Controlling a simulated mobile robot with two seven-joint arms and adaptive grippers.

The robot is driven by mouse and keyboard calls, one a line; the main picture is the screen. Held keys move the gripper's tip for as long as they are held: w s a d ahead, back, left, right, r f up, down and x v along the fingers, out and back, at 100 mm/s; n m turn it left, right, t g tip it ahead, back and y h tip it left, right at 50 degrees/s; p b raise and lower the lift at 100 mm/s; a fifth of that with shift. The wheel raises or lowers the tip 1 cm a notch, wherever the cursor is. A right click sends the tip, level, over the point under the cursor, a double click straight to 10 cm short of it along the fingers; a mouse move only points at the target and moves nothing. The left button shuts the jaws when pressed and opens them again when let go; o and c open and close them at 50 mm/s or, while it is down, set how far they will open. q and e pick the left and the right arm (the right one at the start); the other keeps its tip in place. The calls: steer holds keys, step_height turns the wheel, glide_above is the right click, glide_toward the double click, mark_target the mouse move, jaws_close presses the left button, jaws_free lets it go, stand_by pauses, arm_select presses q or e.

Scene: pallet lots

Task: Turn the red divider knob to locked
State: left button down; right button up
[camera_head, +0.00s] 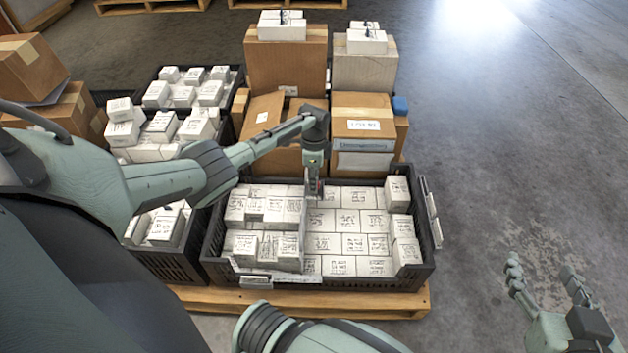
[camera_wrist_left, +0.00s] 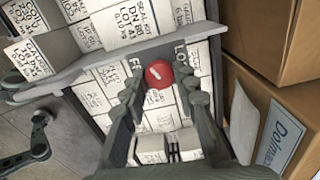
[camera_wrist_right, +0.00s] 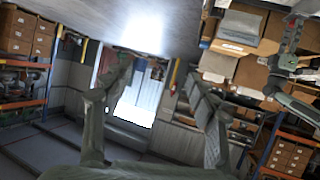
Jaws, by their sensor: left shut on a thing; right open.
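In the head view my left gripper (camera_head: 315,186) points down into the black crate (camera_head: 330,284), and the gripper mostly hides the knob. My right gripper (camera_head: 543,272) is open and empty over the floor at the lower right.
White labelled boxes (camera_head: 353,243) fill the crate, stacked higher on its left. Cardboard boxes (camera_head: 362,120) stand right behind it. More black crates of white boxes are at the left. A wooden pallet (camera_head: 385,303) lies underneath. The floor (camera_head: 520,140) at the right is clear.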

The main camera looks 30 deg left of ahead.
arm_select(q)
steer(key=m, duration=0.4)
steer(key=shift+m+b, duration=0.3)
steer(key=shift+b, duration=0.05)
steer(key=m+b, duration=0.2)
steer(key=m, duration=0.7)
steer(key=shift+m, duration=1.3)
arm_select(e)
steer(key=a+r+t+y, duration=0.2)
steer(key=a+r+t, duration=0.1)
steer(key=r, duration=0.4)
steer(key=a+r+t+y, duration=0.2)
steer(key=a+r+t, duration=0.1)
steer(key=r, duration=0.5)
steer(key=shift+s+a+r+t+y, duration=0.25)
steer(key=shift+s+a+t+y, duration=0.15)
steer(key=shift+t, duration=0.4)
arm_select(q)
steer(key=c, duration=1.2)
jaws_free()
steer(key=shift+o, duration=0.2)
steer(key=shift+r, duration=0.1)
